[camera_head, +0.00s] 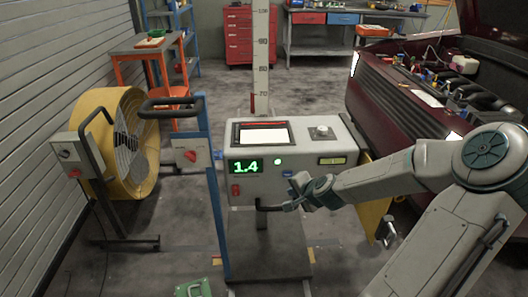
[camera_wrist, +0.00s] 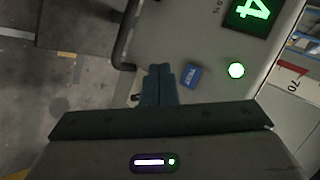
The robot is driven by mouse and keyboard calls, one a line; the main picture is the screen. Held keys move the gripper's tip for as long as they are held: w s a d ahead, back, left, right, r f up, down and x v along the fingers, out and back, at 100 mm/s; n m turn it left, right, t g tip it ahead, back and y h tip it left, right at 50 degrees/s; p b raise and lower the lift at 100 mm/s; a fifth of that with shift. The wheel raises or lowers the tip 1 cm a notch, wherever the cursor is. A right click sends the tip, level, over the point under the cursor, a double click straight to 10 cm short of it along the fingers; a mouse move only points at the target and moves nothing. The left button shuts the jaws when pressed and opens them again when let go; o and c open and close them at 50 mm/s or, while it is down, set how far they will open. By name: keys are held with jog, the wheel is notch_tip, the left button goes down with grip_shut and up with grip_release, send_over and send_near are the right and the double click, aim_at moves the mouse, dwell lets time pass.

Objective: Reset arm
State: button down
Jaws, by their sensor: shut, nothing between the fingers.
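My arm reaches in from the right in the head view. My gripper (camera_head: 291,206) is in front of the lower right part of a grey console (camera_head: 240,194). In the wrist view the gripper's fingers (camera_wrist: 159,70) are together with nothing between them. The console has a green display (camera_head: 245,167) reading 1.4, a lit green lamp (camera_head: 278,162) and a blue button (camera_head: 288,173). The button also shows in the wrist view (camera_wrist: 191,76), just right of the fingertips. A black handle (camera_head: 268,208) is close to the fingertips; I cannot tell whether they touch.
A yellow drum fan (camera_head: 92,112) and a blue post with a black handle (camera_head: 212,200) stand left of the console. A dark red car (camera_head: 400,107) with its hood open is at the right. A green box (camera_head: 193,288) is on the floor in front. Floor behind the console is clear.

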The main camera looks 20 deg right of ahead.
jog(key=s+a+r+n+g+p, duration=0.5)
jog(key=s+a+n+p, duration=0.15)
jog(key=a, duration=0.25)
jog(key=s+a+r+n+g+p, duration=0.1)
jog(key=s+a+r+n+p, duration=0.2)
jog(key=s+r, duration=0.5)
jog(key=s+a+r+n+g+h+p, duration=0.1)
jog(key=s+a+r+n+p, duration=0.3)
jog(key=s+r, duration=0.4)
jog(key=w+v, duration=0.1)
jog(key=v, duration=0.5)
jog(key=shift+r+p, duration=0.3)
jog(key=shift+r, duration=0.05)
jog(key=shift+n, duration=0.25)
